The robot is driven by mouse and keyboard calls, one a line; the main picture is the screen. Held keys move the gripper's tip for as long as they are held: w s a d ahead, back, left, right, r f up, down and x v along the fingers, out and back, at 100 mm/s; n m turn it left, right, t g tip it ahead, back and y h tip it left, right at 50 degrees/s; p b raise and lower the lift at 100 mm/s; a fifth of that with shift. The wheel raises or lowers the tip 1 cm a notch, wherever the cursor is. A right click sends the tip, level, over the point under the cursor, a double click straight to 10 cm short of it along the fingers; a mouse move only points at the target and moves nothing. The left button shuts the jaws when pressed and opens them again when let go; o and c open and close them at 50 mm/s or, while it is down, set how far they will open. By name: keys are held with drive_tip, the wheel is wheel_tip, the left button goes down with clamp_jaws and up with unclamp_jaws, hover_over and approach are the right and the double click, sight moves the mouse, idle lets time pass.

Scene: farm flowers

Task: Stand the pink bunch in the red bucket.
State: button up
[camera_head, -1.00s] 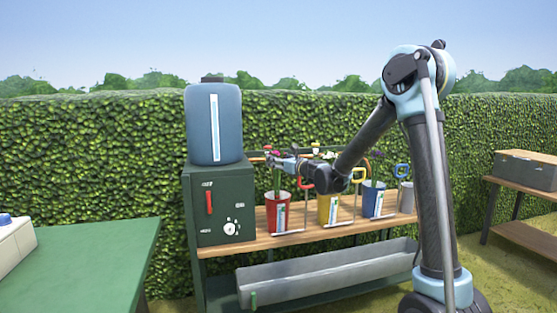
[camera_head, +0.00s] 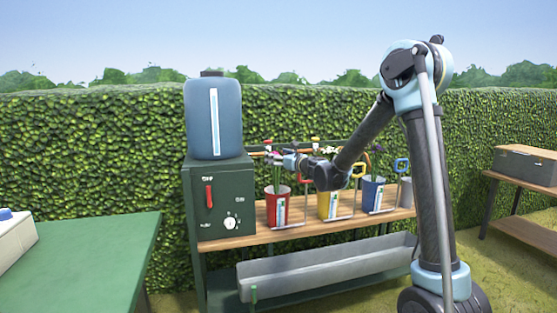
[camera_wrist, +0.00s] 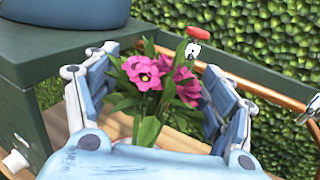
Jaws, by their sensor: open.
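The pink bunch (camera_wrist: 150,76), bright pink blooms with green leaves, shows between the spread fingers of my gripper (camera_wrist: 160,62) in the wrist view. The fingers are open on either side of it and do not clamp it. In the head view my gripper (camera_head: 279,159) is at the blooms' height above the red bucket (camera_head: 274,209), on the shelf's left part. Green stems (camera_head: 276,180) rise upright from the bucket's mouth below my gripper. The blooms are mostly hidden there by the gripper, and the stem ends are hidden inside the bucket.
Yellow (camera_head: 328,206) and blue (camera_head: 372,194) buckets stand to the right, with coloured handles beside the buckets. A green cabinet (camera_head: 220,196) bearing a blue tank (camera_head: 230,120) stands close on the left. A grey trough (camera_head: 320,271) lies below. A green table (camera_head: 95,255) is front left.

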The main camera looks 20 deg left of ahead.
drive_tip(key=shift+d, duration=0.1)
drive_tip(key=v, duration=1.2)
idle(0.4)
drive_tip(key=s+d+f+n+g+h, duration=0.2)
drive_tip(key=s+d+f+n+h, duration=0.3)
drive_tip(key=s+d+n, duration=0.3)
drive_tip(key=s+d+f+n+g+h, duration=0.3)
drive_tip(key=s+d+f+n, duration=0.5)
drive_tip(key=s+d, duration=0.7)
drive_tip(key=s+d+f+n+g+h, duration=0.3)
drive_tip(key=s+d+f+n+h, duration=0.3)
drive_tip(key=d, duration=1.3)
drive_tip(key=s+n, duration=0.3)
drive_tip(key=s, duration=0.3)
drive_tip(key=shift+f+h, duration=0.3)
drive_tip(key=shift+f, duration=0.1)
drive_tip(key=shift+d, duration=0.15)
